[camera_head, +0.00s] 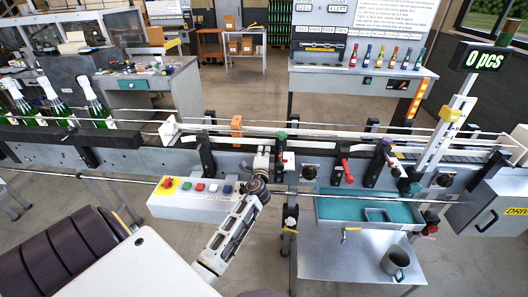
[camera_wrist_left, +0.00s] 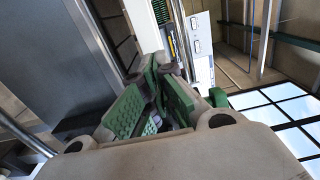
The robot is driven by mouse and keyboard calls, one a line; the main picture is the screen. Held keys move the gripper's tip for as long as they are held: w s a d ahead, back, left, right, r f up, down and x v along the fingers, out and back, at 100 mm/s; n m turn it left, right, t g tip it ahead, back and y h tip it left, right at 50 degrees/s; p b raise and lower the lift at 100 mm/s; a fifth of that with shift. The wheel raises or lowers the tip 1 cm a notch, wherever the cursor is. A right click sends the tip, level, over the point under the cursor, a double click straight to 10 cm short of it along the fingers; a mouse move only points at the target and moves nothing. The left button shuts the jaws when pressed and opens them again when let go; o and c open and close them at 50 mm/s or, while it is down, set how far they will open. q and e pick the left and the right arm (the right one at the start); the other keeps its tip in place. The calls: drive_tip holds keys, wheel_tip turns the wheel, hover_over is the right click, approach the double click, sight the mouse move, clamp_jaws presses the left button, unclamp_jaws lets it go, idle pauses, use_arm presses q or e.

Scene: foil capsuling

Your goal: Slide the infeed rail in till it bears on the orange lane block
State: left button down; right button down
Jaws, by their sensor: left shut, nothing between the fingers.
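The orange lane block (camera_head: 237,126) stands upright on the conveyor, left of centre in the head view. Pale guide rails (camera_head: 320,136) run along the conveyor to its right; I cannot tell for sure which one is the infeed rail, or whether it touches the block. My left gripper (camera_head: 263,153) is at the conveyor's front side, right of and nearer than the orange block. In the left wrist view its green-padded fingers (camera_wrist_left: 163,95) are closed together with nothing seen between them. My right gripper is out of view.
Green bottles with white necks (camera_head: 93,103) stand on the conveyor at left. A green knob (camera_head: 281,136) and clamps with red handles (camera_head: 346,168) sit along the front side, right of my gripper. A button box (camera_head: 195,200), a teal tray (camera_head: 350,209) and a metal mug (camera_head: 395,263) are below.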

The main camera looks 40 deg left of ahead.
use_arm(q)
drive_tip(key=b+v, duration=0.1)
drive_tip(key=v, duration=0.8)
drive_tip(key=shift+b, duration=0.4)
drive_tip(key=shift+s+f, duration=0.15)
drive_tip(key=shift+s, duration=0.05)
idle(0.5)
